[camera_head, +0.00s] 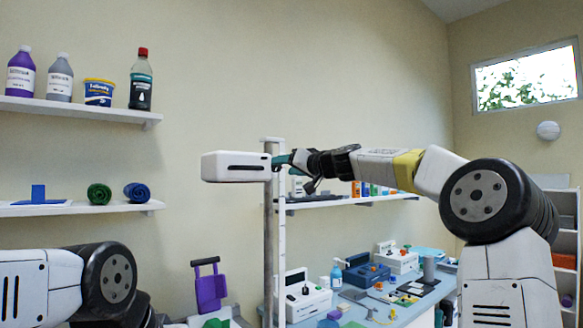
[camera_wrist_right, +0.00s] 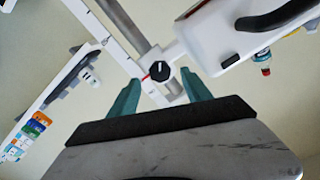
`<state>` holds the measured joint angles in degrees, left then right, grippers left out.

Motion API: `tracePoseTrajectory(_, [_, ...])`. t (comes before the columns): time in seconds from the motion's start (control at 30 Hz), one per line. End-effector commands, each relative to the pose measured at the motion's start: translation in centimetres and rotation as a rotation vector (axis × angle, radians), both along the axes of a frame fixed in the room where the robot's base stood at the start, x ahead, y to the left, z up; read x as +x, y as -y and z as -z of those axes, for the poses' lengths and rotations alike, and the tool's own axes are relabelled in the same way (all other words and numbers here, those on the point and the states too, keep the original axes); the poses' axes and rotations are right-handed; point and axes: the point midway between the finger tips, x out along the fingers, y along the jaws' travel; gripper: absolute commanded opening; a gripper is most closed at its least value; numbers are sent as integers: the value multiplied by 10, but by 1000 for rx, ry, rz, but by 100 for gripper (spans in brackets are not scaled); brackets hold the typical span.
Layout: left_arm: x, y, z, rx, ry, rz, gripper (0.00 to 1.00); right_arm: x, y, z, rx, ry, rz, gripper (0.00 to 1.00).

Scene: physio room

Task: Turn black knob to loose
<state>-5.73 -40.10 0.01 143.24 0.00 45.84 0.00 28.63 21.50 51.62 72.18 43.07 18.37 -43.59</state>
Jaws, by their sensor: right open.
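The black knob (camera_wrist_right: 160,70) is round with a white pointer line and sits on a white housing on a grey post. In the right wrist view it lies between the two teal fingertips of my right gripper (camera_wrist_right: 160,81), which is open. A small red mark shows beside the knob. I cannot tell whether the fingers touch it. In the head view my right gripper (camera_head: 285,160) reaches left to the post (camera_head: 273,235), just right of the white box-shaped head (camera_head: 236,166). The knob does not show clearly there. My left gripper is out of view.
A bench (camera_head: 400,310) with several devices and bottles stands below at the right. Wall shelves (camera_head: 75,110) with bottles and rolled towels are at the left. A purple chair-like item (camera_head: 208,287) stands left of the post. Open air surrounds the white head.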

Motion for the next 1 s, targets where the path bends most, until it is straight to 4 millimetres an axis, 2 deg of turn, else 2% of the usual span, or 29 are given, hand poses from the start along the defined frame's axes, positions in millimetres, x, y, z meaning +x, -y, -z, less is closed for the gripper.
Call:
tracePoseTrajectory(0.1, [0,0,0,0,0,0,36,-12,12,0,-1,0,5,57])
tracePoseTrajectory(0.4, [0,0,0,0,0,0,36,-33,26,0,-1,-1,3,57])
tracePoseTrajectory(1.0, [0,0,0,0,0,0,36,-37,27,0,-1,0,0,57])
